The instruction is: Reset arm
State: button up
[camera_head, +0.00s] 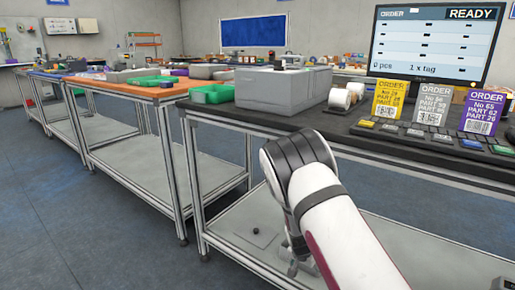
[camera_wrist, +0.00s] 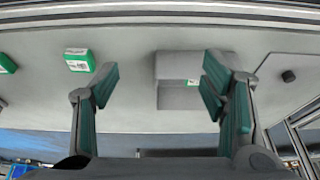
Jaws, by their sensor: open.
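My arm (camera_head: 335,215) reaches down in front of the dark-topped workbench (camera_head: 225,108), with its bent joint beside the bench's front edge. My gripper (camera_wrist: 160,84) is open in the wrist view, its two teal-padded fingers wide apart with nothing between the pads. In the head view it is mostly hidden behind my arm, with only a small part (camera_head: 294,262) showing low over the bench's lower shelf (camera_head: 230,225). A grey box with a small label (camera_wrist: 180,95) shows beyond the fingers, and a green-and-white item (camera_wrist: 79,60) lies left of it.
A monitor (camera_head: 432,45) reading READY and yellow, grey and purple order cards (camera_head: 389,98) stand on the bench. A grey machine (camera_head: 283,88) and green bin (camera_head: 211,95) are to their left. A small dark object (camera_head: 255,231) is on the lower shelf. The floor at left is clear.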

jog(key=s+r+n+g+y, duration=0.1)
jog(key=s+r, duration=0.5)
jog(key=r, duration=0.4)
jog(key=s+r+y, duration=0.1)
jog(key=s+r, duration=0.4)
jog(key=r, duration=0.5)
jog(key=s+r+n+g+y, duration=0.1)
jog(key=s+r, duration=0.5)
jog(key=r, duration=0.4)
jog(key=s+d+r+n, duration=0.1)
jog(key=s+r+n, duration=0.15)
jog(key=s, duration=0.75)
jog(key=s+d+r+n+g, duration=0.1)
jog(key=s+r, duration=0.3)
jog(key=s, duration=0.7)
jog(key=s+d+r+n, duration=0.1)
jog(key=s+r, duration=0.2)
jog(key=s, duration=0.7)
notch_tip(320, 180, up, 36)
jog(key=t+p, duration=0.3)
jog(key=p, duration=3.1)
jog(key=shift+n+t, duration=0.3)
jog(key=shift+n, duration=0.05)
jog(key=shift+r, duration=0.1)
